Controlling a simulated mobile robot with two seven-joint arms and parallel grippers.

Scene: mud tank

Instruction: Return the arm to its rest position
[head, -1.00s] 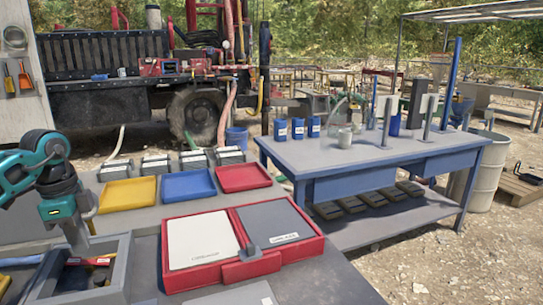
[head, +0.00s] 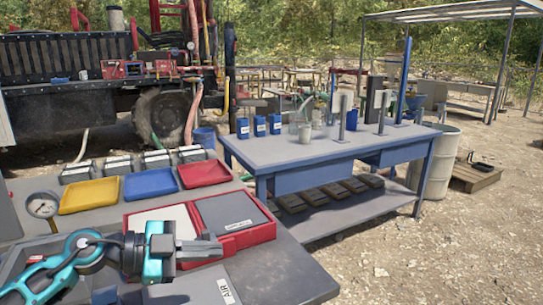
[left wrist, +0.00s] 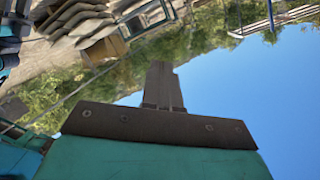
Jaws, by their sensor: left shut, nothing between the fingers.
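My left gripper (head: 209,247) is teal and dark grey and comes in from the lower left in the head view. Its fingers are shut with nothing between them. It points right, in front of the red case (head: 236,242) with a white panel and a grey panel, and hides part of it. I cannot tell how far above the table it is. In the left wrist view the shut gripper (left wrist: 163,88) stands against trees and blue sky, with nothing held. My right gripper is not in view.
Yellow (head: 89,196), blue (head: 150,183) and red (head: 204,173) trays line the near table behind the case. A pressure gauge (head: 42,206) stands at left. A grey box (head: 15,262) lies partly under my arm. The blue workbench (head: 300,152) stands right, with open ground beyond.

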